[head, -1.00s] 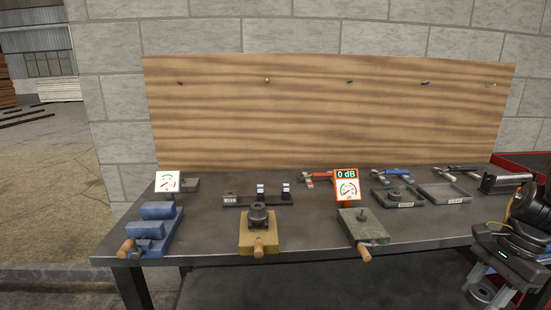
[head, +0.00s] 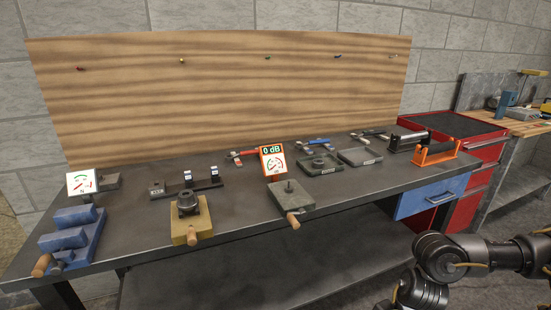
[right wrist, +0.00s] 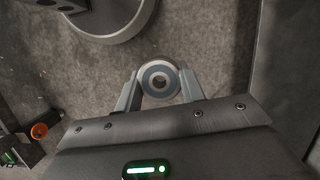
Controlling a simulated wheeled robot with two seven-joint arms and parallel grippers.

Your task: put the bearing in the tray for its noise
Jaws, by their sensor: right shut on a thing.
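In the right wrist view my right gripper (right wrist: 160,90) is shut on the bearing (right wrist: 160,79), a small ring with a grey-blue face and a dark bore, held over a grey floor. In the head view two shallow labelled trays stand at the back right of the bench. The left tray (head: 326,171) holds a dark round part; the right tray (head: 358,156) looks empty. An orange meter (head: 272,162) reads 0 dB behind a grey block with a peg (head: 292,197). My left gripper is not in view.
On the bench are a blue fixture (head: 72,238), a wooden-based fixture (head: 191,222), a black rail (head: 186,187), a white dial (head: 81,183), pliers-like tools and an orange-handled item (head: 436,153). A red cabinet (head: 480,157) adjoins its right end.

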